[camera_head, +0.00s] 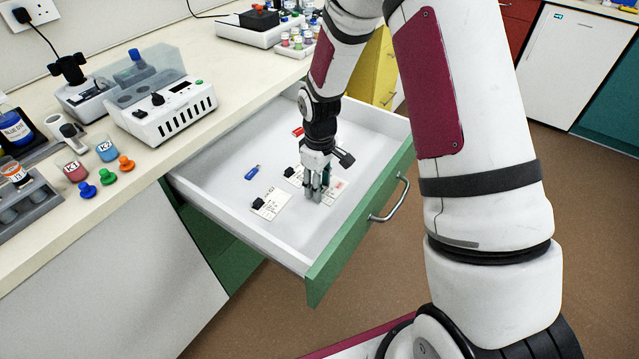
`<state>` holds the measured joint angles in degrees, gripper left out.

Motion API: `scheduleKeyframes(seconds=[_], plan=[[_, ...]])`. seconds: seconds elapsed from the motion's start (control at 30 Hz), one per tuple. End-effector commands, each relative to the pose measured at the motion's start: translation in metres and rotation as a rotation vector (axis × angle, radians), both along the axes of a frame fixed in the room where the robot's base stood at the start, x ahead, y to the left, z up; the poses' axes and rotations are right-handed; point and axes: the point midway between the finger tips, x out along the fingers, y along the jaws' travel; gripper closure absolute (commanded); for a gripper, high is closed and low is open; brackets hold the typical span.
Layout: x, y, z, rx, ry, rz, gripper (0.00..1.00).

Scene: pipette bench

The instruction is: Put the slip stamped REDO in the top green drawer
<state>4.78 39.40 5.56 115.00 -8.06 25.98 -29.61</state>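The top green drawer (341,252) is pulled open, and its white inside shows. A white slip with a black clip (272,205) lies on the drawer floor to the left of my gripper. Another slip with a black clip (291,176) lies just behind it, partly hidden by my gripper. A slip with a reddish mark (340,186) lies right of the fingers; its stamp is too small to read. My gripper (315,195) points down inside the drawer, its fingertips at or just above the slips. Whether the fingers hold anything is unclear.
A blue stick (253,172) and a small red item (298,131) also lie in the drawer. The bench above holds a white device (160,110), jars and coloured pegs. A yellow drawer unit (375,70) stands beyond.

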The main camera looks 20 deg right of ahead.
Motion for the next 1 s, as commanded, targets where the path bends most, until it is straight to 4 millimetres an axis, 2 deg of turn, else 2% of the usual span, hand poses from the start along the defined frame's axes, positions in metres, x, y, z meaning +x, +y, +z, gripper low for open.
scheduleKeyframes(seconds=[0.17,0.4,0.6,1.0], plan=[[0.001,0.000,0.022,0.000,-0.005,-0.001,0.61],[0.001,0.000,0.072,0.000,-0.006,-0.001,0.61],[0.001,0.000,0.105,0.000,-0.004,0.000,0.61],[-0.003,0.000,0.129,-0.004,-0.007,-0.008,0.61]])
